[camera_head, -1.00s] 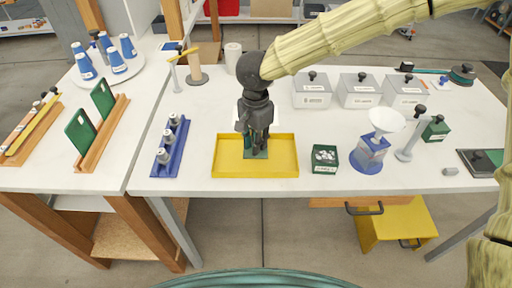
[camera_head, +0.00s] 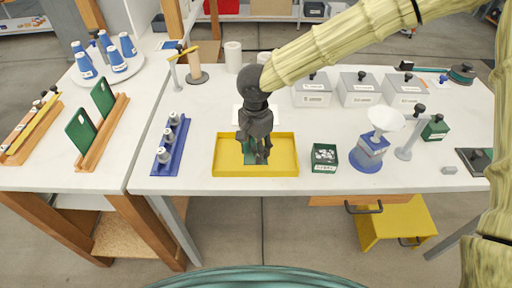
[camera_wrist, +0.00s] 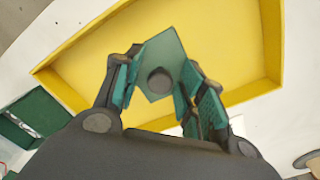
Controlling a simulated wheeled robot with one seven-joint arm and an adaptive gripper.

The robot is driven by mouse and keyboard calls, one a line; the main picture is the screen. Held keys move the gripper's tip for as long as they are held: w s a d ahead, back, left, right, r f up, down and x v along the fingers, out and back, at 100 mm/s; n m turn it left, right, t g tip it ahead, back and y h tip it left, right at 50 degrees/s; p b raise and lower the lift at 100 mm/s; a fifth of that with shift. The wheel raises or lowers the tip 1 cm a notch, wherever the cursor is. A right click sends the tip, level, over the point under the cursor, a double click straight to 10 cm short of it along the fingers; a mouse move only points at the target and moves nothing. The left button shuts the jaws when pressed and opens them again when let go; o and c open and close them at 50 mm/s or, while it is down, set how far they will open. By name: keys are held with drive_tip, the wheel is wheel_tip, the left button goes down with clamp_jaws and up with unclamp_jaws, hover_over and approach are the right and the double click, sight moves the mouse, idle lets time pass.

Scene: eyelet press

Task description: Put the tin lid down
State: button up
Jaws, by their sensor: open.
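The tin lid is a flat green square plate (camera_wrist: 160,52) with a dark round knob. In the head view the lid (camera_head: 249,157) shows as a patch of green inside the yellow tray (camera_head: 228,170), partly hidden by my gripper. It looks flat on the tray floor. My gripper (camera_head: 257,160) is low over the tray. In the wrist view my gripper (camera_wrist: 160,80) is open, its teal-padded fingers apart on either side of the knob. I cannot tell whether a finger touches the lid's edge.
An open green tin (camera_head: 324,167) with pale pieces stands just right of the tray. A blue rack (camera_head: 171,148) stands to the left. A blue stand with a white funnel (camera_head: 385,120) and grey lidded boxes (camera_head: 312,95) are to the right and behind.

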sight(255, 148)
drive_tip(key=shift+r, duration=0.1)
wheel_tip(255, 148, up, 12)
idle(0.5)
idle(0.5)
